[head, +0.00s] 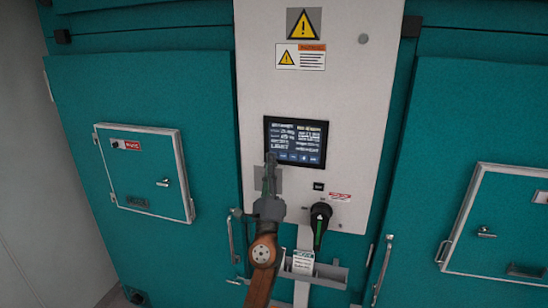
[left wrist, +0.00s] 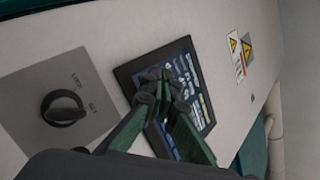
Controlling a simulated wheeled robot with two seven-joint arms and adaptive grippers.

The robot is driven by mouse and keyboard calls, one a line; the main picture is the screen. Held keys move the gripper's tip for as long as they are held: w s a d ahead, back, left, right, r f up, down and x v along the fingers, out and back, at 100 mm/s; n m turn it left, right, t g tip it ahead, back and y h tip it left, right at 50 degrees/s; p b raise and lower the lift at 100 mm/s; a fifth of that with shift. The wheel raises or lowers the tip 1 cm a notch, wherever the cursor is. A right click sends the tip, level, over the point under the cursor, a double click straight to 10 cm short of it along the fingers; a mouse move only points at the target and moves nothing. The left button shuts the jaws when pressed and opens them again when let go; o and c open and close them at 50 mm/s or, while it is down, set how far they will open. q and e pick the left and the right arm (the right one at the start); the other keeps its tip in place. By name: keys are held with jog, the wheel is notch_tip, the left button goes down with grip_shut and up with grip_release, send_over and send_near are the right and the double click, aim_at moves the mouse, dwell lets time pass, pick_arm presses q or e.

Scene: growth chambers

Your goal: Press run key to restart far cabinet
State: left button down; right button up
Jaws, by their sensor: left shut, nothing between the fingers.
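The cabinet's control screen (head: 296,141) is a dark, lit panel with lines of text and a row of blue keys along its bottom edge. It also shows in the left wrist view (left wrist: 187,68). My left gripper (head: 271,160) is shut and empty, with its fingertips in front of the screen's lower left corner in the head view. In the left wrist view its green fingers (left wrist: 157,82) meet over the screen and hide part of it. I cannot tell whether the tips touch the glass. The run key's label is too small to read. My right gripper is not in view.
A rotary knob (left wrist: 64,107) on a grey plate sits beside the screen. Teal doors with small hatches (head: 145,171) flank the pale panel. Warning signs (head: 303,24) are above.

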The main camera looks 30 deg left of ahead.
pick_arm(q)
jog(key=shift+w+b, duration=0.25)
jog(key=shift+b, duration=0.05)
dwell(0.6)
dwell(0.4)
jog(key=shift+s+d+p, duration=0.1)
jog(key=shift+s+p, duration=0.4)
jog(key=shift+s, duration=0.2)
jog(key=shift+s, duration=0.1)
jog(key=s+p, duration=0.1)
jog(key=s, duration=0.1)
jog(key=s+d+p, duration=0.1)
jog(key=s, duration=0.1)
jog(key=shift+s+d+p, duration=0.1)
jog(key=shift+s+p, duration=0.25)
jog(key=shift+p, duration=0.05)
